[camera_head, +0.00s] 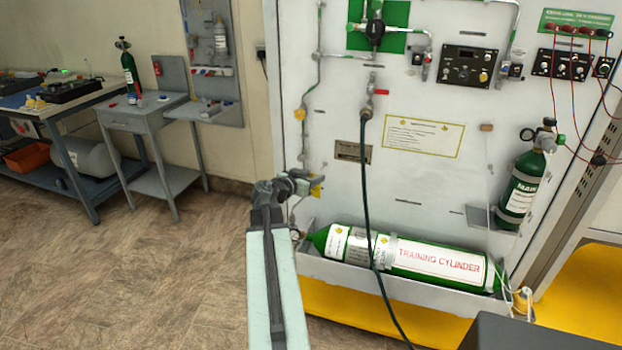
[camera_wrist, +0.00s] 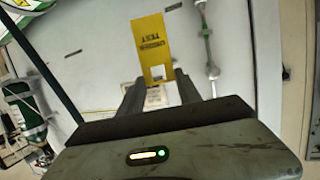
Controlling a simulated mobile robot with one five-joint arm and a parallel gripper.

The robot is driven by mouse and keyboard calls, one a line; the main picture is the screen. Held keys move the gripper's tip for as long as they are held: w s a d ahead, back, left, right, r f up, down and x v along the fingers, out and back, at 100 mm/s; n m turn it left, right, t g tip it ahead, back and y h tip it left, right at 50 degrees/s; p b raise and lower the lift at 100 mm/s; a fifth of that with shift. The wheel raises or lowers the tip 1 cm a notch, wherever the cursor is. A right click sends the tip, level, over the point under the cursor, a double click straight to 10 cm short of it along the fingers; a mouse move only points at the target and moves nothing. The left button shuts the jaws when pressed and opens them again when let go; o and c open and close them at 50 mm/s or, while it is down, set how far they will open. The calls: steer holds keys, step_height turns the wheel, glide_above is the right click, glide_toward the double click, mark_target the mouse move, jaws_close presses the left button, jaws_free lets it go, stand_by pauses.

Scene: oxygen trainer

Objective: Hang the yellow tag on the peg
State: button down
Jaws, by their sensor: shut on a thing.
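The yellow tag (camera_wrist: 152,45) stands out beyond my fingertips in the wrist view, with dark print that reads upside down. My gripper (camera_wrist: 158,77) is shut on its lower end. In the head view my gripper (camera_head: 300,184) is at the left part of the white panel, above the cylinder's left end. A small yellow piece of the tag (camera_head: 317,188) shows beside the jaws there. I cannot tell from these views how far the tag is from the panel. I cannot pick out the peg with certainty in either view.
The white panel (camera_head: 440,215) carries pipes, gauges and a dark hose (camera_head: 366,190). A green training cylinder (camera_head: 440,262) lies in a tray at its foot. A smaller green cylinder (camera_head: 521,190) is mounted at right. Benches (camera_head: 140,115) stand at left, with clear floor before them.

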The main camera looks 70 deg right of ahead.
steer(key=shift+w+d+f+b, duration=0.1)
steer(key=shift+d+f+b, duration=0.15)
steer(key=shift+d, duration=1.25)
steer(key=shift+w+d+f+b, duration=0.1)
steer(key=shift+d+f+b, duration=0.2)
steer(key=shift+d, duration=1.2)
steer(key=shift+d+f+b, duration=0.25)
steer(key=shift+d, duration=1.25)
steer(key=c, duration=0.7)
jaws_free()
steer(key=shift+c, duration=0.2)
steer(key=shift+a, duration=0.1)
steer(key=p+v, duration=0.2)
steer(key=v, duration=0.5)
steer(key=shift+a, duration=0.3)
